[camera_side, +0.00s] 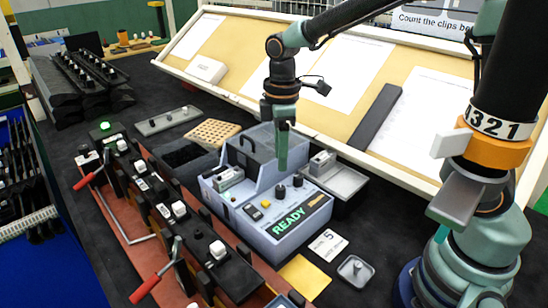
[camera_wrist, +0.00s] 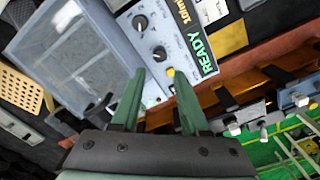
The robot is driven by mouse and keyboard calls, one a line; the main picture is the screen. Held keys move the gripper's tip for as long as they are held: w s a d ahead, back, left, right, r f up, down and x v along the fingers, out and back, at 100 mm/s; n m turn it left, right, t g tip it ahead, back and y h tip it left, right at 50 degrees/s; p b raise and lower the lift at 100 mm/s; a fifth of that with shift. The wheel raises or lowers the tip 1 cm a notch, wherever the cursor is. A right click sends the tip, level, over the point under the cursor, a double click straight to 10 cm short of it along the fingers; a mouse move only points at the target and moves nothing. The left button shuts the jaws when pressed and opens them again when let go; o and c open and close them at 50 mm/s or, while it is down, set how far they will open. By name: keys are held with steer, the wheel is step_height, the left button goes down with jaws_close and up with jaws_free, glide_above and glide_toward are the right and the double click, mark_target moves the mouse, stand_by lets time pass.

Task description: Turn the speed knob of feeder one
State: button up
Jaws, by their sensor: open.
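The grey-blue feeder unit (camera_side: 290,228) stands mid-table with a green READY display (camera_side: 289,220). Two dark knobs are on its top panel: a nearer knob (camera_side: 280,191) and a farther knob (camera_side: 297,180). In the wrist view they show as one knob (camera_wrist: 140,22) and another knob (camera_wrist: 159,53); I cannot read which belongs to feeder one. My gripper (camera_side: 281,166) points down above the panel, close behind the nearer knob in the side view. In the wrist view my gripper (camera_wrist: 157,75) is open, its green fingers apart with nothing between them. The tips appear clear of both knobs.
A clear-walled bin (camera_side: 262,155) rises on the feeder behind the fingers. A grey tray (camera_side: 343,182) adjoins at right. A red rail fixture (camera_side: 133,222) with red-handled clamps runs along the left. A yellow card (camera_side: 304,277) and small grey dish (camera_side: 355,269) lie in front.

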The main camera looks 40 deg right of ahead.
mark_target(280, 188)
step_height(280, 188, down, 9)
steer(key=shift+f, duration=0.1)
stand_by(0.4)
jaws_close()
